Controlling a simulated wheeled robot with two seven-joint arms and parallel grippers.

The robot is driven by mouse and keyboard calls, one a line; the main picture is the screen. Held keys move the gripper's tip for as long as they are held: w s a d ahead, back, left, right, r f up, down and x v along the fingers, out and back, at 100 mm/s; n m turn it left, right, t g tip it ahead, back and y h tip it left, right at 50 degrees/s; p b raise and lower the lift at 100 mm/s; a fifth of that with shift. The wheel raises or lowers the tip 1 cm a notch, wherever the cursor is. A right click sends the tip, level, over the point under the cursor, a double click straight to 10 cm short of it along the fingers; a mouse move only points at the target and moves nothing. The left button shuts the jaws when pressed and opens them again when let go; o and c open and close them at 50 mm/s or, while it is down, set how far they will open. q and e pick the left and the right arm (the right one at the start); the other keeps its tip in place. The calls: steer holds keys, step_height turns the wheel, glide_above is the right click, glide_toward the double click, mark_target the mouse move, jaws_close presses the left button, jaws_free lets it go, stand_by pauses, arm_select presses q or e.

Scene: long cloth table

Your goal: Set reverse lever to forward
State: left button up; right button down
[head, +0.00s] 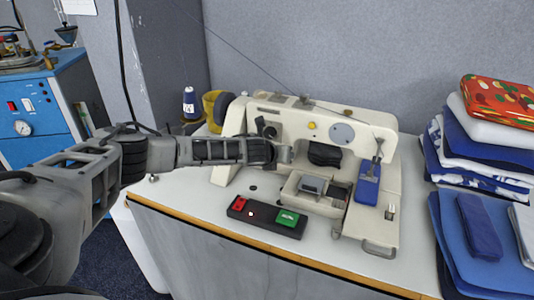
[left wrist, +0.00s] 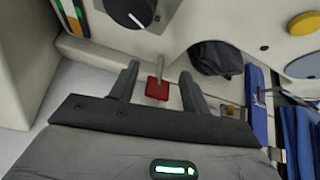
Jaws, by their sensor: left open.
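The cream sewing machine (head: 300,112) stands on the table. In the left wrist view a short lever with a red square tip (left wrist: 157,88), which looks like the reverse lever, sticks out from the machine's front (left wrist: 100,45). My left gripper (left wrist: 160,72) is open, with one finger on each side of this lever. There are visible gaps between the lever and both fingers; contact cannot be made out. In the head view my left gripper (head: 284,155) is at the machine's front and hides the lever. My right gripper is in neither view.
A black dial (left wrist: 131,10) is just above the lever. A black padded part (head: 324,153) and a blue holder with a tool (head: 368,185) are to the right. A control box with red and green buttons (head: 266,216) lies in front. Folded cloths (head: 480,150) are stacked at right.

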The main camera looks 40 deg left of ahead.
arm_select(q)
steer(key=v, duration=1.4)
steer(key=shift+s, duration=0.25)
steer(key=shift+r, duration=0.1)
steer(key=s+d+f+n+h, duration=0.2)
steer(key=s+d+f+n, duration=0.15)
steer(key=d, duration=0.45)
steer(key=s+d+f+n+g+h, duration=0.1)
steer(key=s+d+f+n+h, duration=0.15)
steer(key=d+f, duration=0.4)
steer(key=s+d+f+n+h, duration=0.2)
steer(key=d+n+h, duration=0.15)
steer(key=d, duration=0.65)
steer(key=s+a+f+n+y, duration=0.1)
steer(key=s+f+n, duration=0.4)
steer(key=n, duration=0.5)
steer(key=s+a+f+n+y, duration=0.1)
steer(key=s+f+n+y, duration=0.1)
steer(key=s+f+n, duration=0.3)
steer(key=s+n, duration=0.4)
steer(key=s, duration=0.1)
steer(key=shift+a+n+y, duration=0.3)
steer(key=shift+n+y, duration=0.05)
steer(key=shift+y, duration=0.05)
steer(key=shift+s, duration=0.15)
